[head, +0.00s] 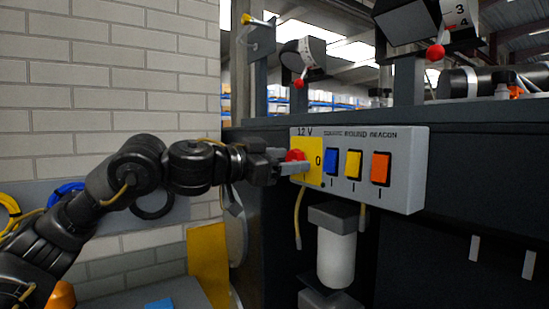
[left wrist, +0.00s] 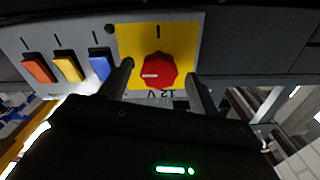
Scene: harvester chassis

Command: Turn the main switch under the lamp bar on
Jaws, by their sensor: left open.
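The main switch is a red rotary knob (head: 294,155) on a yellow plate (head: 312,146) marked 12 V, at the left end of a grey switch panel (head: 408,150). The knob also shows in the left wrist view (left wrist: 160,70), upside down there, with a pale mark running level on its left half. An I mark stands above it in that view; a 0 stands right of it in the head view. My left gripper (head: 290,162) is open, with fingers (left wrist: 162,85) on either side of the knob; contact cannot be told. My right gripper is not in view.
Blue (head: 331,160), yellow (head: 353,164) and orange (head: 381,168) rocker switches sit just right of the knob. A cable and a white canister (head: 336,256) hang below. A brick wall (head: 110,80) is at left.

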